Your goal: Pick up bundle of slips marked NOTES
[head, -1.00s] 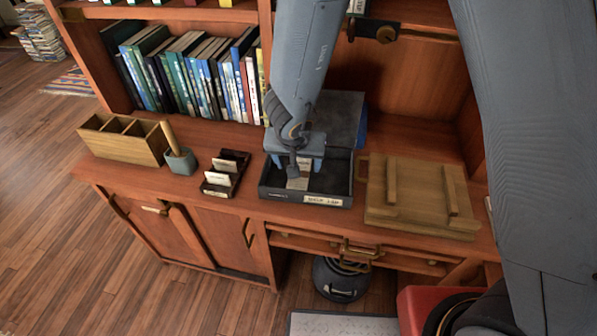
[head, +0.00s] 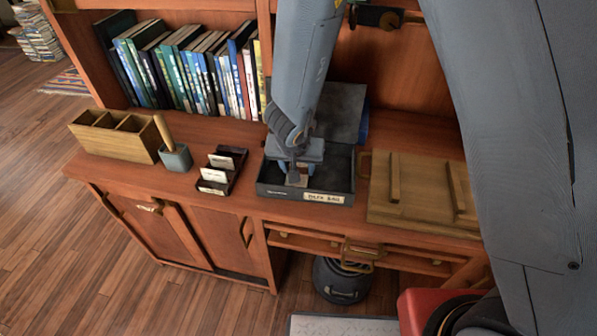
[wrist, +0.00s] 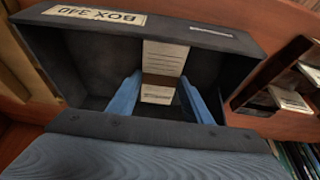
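The bundle of slips (wrist: 165,59) is pale with lines of print and a brown band across it. It lies in the dark open box (wrist: 225,70), against the labelled front side. I cannot read NOTES on it. In the head view the bundle (head: 297,181) shows only partly below my gripper (head: 297,172). In the wrist view my gripper (wrist: 160,85) has its two blue fingers apart inside the box, one on each side of the bundle's lower part. The gaps beside the bundle look small, and I cannot tell if the fingers touch it.
The box wears a label (head: 323,198) reading BOX 340 in the wrist view. A small dark card holder (head: 221,170) and a grey cup (head: 176,158) stand to its left. A wooden board (head: 415,192) lies to its right. A grey block (head: 340,110) stands behind.

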